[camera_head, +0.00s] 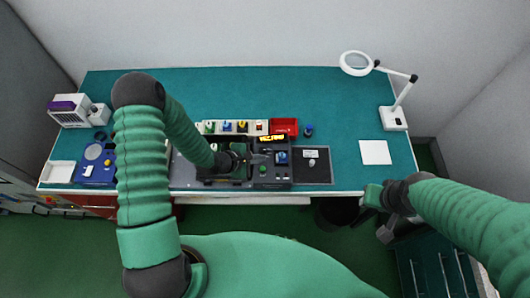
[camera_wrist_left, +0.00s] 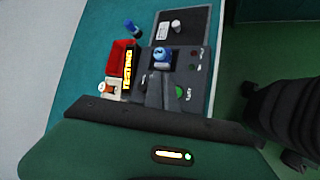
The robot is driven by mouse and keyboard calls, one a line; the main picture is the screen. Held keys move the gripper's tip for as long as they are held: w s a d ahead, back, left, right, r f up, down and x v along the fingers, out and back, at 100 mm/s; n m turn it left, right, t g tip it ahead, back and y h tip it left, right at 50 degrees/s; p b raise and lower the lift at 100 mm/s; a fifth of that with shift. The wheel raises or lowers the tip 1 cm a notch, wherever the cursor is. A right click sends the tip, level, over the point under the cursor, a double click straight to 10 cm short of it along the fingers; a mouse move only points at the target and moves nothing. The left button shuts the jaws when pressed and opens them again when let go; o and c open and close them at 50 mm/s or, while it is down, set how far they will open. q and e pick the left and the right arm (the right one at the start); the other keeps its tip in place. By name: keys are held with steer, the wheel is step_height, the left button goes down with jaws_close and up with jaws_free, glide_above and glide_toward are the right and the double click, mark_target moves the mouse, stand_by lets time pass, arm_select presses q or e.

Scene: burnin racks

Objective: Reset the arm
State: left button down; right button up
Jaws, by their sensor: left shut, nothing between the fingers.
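My left gripper (camera_head: 258,157) is over the dark test station (camera_head: 272,180) at the front middle of the bench. Its fingers are shut with nothing between them. In the left wrist view the closed fingers (camera_wrist_left: 160,92) point toward a blue knob-like part (camera_wrist_left: 162,56) on the station. A green button (camera_wrist_left: 180,92) shows beside them. Whether the fingers touch the station cannot be told. My right gripper (camera_head: 373,196) hangs off the bench's front edge at the right; its jaw opening is not clear.
A red bin (camera_head: 284,126) and a row of small coloured parts stand behind the station. A magnifier lamp (camera_head: 393,118) and a white sheet (camera_head: 375,152) are at the right. A white box (camera_head: 70,111) is at the left. The green bench top (camera_head: 220,85) is clear at the back.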

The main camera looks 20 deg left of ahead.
arm_select(q)
steer(key=s+a+m+y+b, duration=0.1)
steer(key=a+m+b, duration=0.1)
steer(key=m+b, duration=0.1)
steer(key=s+a+f+m+g+y+b, duration=0.1)
steer(key=a+m+y+b, duration=0.1)
steer(key=m+b, duration=0.2)
steer(key=s+a+m+g+y+b, duration=0.1)
steer(key=a+m+b, duration=0.1)
steer(key=b, duration=0.3)
steer(key=shift+s+a+f+m+y, duration=0.2)
steer(key=shift+s+f+m+y, duration=0.15)
steer(key=shift+m, duration=0.55)
steer(key=s+d+r+m+g+b, duration=0.1)
steer(key=s+r+m+g+b, duration=0.1)
steer(key=s+m+b, duration=0.4)
steer(key=s+m+y, duration=0.1)
steer(key=s+m, duration=0.1)
steer(key=s, duration=0.2)
steer(key=shift+s+d+r+m+g+b, duration=0.15)
steer(key=shift+d+r+m+g+b, duration=0.15)
steer(key=shift+d+r, duration=0.1)
steer(key=shift+s, duration=0.1)
steer(key=shift+d+r, duration=0.1)
steer(key=shift+d, duration=0.1)
